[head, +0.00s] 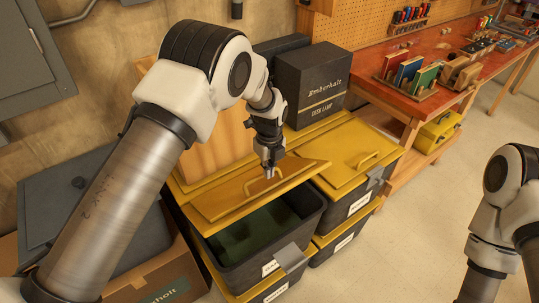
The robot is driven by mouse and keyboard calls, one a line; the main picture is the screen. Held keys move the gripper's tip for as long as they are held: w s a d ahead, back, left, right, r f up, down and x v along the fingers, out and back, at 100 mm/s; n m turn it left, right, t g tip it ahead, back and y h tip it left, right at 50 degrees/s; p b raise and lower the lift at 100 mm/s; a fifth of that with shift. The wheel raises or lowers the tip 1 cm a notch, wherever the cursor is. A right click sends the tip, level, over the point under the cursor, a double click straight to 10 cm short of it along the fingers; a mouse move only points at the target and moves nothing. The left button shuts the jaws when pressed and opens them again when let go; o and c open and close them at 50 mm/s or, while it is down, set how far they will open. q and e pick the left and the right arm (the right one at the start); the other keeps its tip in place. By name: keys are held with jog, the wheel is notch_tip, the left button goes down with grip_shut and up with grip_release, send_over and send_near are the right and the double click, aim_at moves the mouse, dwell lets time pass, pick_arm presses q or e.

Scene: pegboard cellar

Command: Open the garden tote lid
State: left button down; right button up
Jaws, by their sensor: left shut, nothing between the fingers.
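The garden tote (262,254) is a dark grey bin with a white label on its front, standing in a group of yellow-lidded totes. Its yellow lid (222,204) is partly raised and tilted, leaving a gap that shows a dark green content inside. My left gripper (269,176) is shut and empty, close to the handle on the lid; I cannot tell whether it touches. My right arm shows at the right edge, with its gripper out of view.
A second tote with a closed yellow lid (358,153) stands to the right. A black desk lamp box (311,88) stands behind. A cardboard box (165,272) is at lower left. A red workbench (440,62) runs along the back right. The floor (405,245) at right is clear.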

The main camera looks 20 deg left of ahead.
pick_arm(q)
jog(key=shift+a+f, duration=0.1)
jog(key=shift+f, duration=1.25)
pick_arm(e)
jog(key=shift+r, duration=0.35)
pick_arm(q)
jog(key=shift+r, duration=0.15)
